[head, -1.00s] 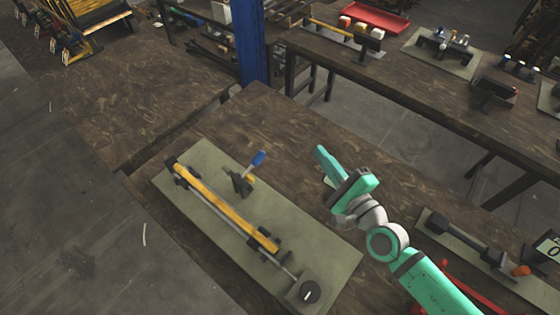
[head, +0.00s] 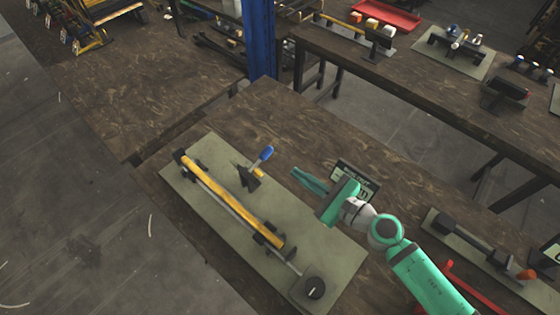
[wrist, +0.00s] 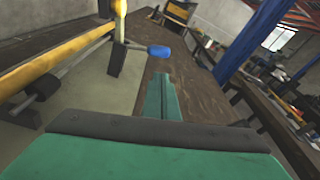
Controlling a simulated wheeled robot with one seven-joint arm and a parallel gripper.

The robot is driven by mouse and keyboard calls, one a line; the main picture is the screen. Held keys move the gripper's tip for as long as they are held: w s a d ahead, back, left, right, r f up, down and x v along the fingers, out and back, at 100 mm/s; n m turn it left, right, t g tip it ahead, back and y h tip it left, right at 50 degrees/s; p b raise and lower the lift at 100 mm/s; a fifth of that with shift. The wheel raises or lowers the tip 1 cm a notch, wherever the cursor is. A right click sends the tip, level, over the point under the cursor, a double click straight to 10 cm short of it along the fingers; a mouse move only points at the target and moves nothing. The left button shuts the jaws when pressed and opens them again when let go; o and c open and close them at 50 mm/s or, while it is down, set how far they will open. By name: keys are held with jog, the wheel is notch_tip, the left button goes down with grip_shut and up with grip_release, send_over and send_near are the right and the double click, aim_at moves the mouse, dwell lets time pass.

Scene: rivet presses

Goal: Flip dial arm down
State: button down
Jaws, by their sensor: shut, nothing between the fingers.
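A long yellow bar (head: 226,200) lies in dark brackets on a pale green plate (head: 205,150). A lever with a blue handle (head: 266,153) rises at an angle from a dark bracket beside the bar. I cannot tell which part is the dial arm. My gripper (head: 296,174) is shut and empty, right of the blue handle and apart from it. In the wrist view, the shut fingers (wrist: 161,94) point past the blue handle (wrist: 158,51), with the yellow bar (wrist: 60,65) at left.
A small dark sign (head: 356,180) stands behind my gripper. Another plate with a dark bar and an orange knob (head: 526,274) lies at right. A blue post (head: 259,45) stands beyond the table. Bare tabletop (head: 270,108) lies behind the green plate.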

jog(key=shift+x, duration=5)
